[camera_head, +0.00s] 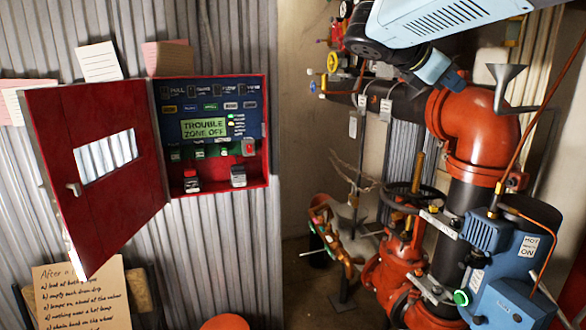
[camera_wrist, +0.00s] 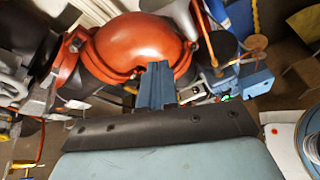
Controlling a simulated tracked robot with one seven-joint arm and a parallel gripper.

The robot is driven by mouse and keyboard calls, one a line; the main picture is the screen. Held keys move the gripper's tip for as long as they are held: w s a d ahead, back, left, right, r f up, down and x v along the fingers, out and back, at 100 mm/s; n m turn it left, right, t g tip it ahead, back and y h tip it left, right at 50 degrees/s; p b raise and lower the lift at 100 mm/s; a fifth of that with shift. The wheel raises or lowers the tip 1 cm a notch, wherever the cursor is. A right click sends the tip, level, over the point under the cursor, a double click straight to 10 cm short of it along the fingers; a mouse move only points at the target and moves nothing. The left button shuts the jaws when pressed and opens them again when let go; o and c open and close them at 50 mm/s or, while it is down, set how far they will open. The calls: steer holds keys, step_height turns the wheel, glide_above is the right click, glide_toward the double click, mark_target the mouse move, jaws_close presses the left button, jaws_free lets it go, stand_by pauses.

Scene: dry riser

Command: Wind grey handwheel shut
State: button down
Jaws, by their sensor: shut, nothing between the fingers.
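A dark grey handwheel (camera_head: 416,196) sits on a red valve body (camera_head: 396,262), with a yellow stem (camera_head: 418,170) rising through its hub. It stands in the lower right of the head view, left of a black vertical pipe. My gripper (camera_wrist: 157,80) shows in the wrist view with its blue fingers shut together and nothing between them. The fingers are in front of a big orange pipe elbow (camera_wrist: 140,45) and touch no handwheel that I can see. I cannot pick out the handwheel in the wrist view.
An open red alarm panel (camera_head: 212,130) reads "TROUBLE ZONE OFF". A blue heater box (camera_head: 500,250) with an orange cable stands right of the handwheel. An orange elbow (camera_head: 475,120) and a grey funnel (camera_head: 505,85) are above. A handwritten note (camera_head: 82,290) is at lower left.

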steer(key=s+a+f+m+y, duration=0.3)
steer(key=s+f+m+y, duration=0.3)
steer(key=f, duration=0.5)
steer(key=s+a+f+m+y, duration=0.3)
steer(key=s+f+m+y, duration=0.3)
steer(key=s+f+m, duration=0.3)
step_height(320, 180, down, 2)
steer(key=shift+s+a+m+t+y, duration=0.3)
steer(key=shift+a+m+t, duration=0.1)
steer(key=shift+m, duration=0.7)
steer(key=a, duration=0.2)
steer(key=s+a, duration=0.1)
steer(key=a, duration=0.1)
steer(key=shift+s, duration=0.1)
steer(key=c, duration=1.8)
jaws_free()
